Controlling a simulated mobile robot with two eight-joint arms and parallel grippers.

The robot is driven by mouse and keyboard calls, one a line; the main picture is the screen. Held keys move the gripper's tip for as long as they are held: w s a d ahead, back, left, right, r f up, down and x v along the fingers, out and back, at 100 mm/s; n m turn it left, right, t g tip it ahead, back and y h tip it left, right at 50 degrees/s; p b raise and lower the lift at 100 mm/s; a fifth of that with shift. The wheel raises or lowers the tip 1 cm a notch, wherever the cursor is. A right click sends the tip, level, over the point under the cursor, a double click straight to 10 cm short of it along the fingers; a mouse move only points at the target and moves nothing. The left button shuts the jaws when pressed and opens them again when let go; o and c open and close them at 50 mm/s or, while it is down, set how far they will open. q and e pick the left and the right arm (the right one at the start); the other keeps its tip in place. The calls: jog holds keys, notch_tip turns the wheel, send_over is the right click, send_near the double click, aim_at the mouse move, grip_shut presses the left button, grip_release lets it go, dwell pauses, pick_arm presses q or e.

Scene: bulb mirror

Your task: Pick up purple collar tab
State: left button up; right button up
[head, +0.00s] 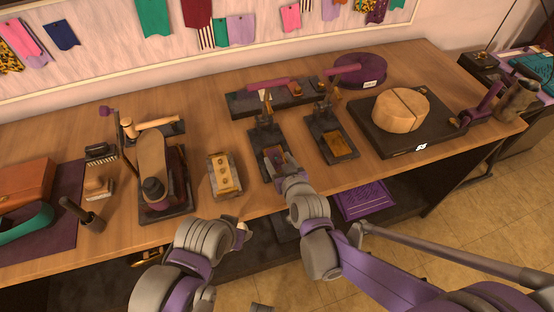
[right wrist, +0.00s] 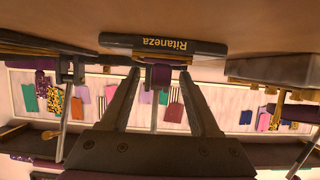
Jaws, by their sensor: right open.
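A small purple piece (right wrist: 160,76), which looks like the purple collar tab, shows in the right wrist view between my open fingers. It lies at the front of a dark press base with the lettering "Ritaneza" (right wrist: 165,45). My right gripper (right wrist: 160,85) has a finger on each side of the piece, with gaps, and is empty. In the head view my right gripper (head: 281,167) reaches over the front of the left press (head: 262,148) and hides most of what lies there. My left gripper (head: 242,230) hangs at the table's front edge, its jaws too small to judge.
A second press (head: 330,138) stands just right of my right gripper. A block with brass studs (head: 224,175) and a sanding machine (head: 155,170) stand left. A round wooden block (head: 400,110) sits on a dark slab (head: 424,135). The wooden table (head: 215,130) has bare strips between.

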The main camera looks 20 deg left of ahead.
jog(key=shift+w+a+f, duration=0.1)
jog(key=shift+w, duration=0.05)
grip_shut()
dwell(0.4)
